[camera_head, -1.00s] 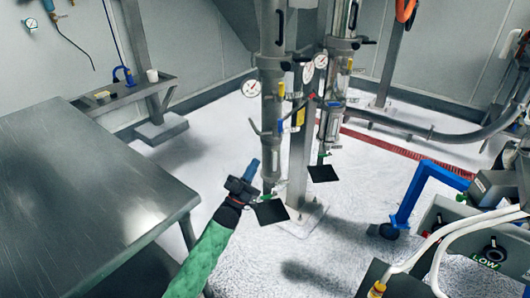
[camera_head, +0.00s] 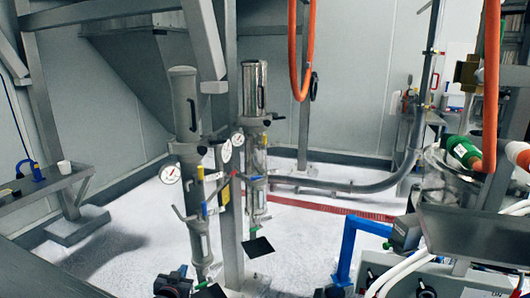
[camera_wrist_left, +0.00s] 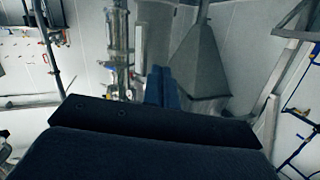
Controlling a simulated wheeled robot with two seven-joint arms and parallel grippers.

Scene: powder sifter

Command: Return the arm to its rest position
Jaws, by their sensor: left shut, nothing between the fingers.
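The rest of my left arm is below the head view. My right gripper is in neither view.
Two upright metal columns with gauges, the left one (camera_head: 185,100) and the right one (camera_head: 254,160), stand ahead. A steel table edge (camera_head: 40,277) is at lower left. A blue frame (camera_head: 350,245) and machine (camera_head: 450,280) are at right. White floor (camera_head: 120,250) lies between.

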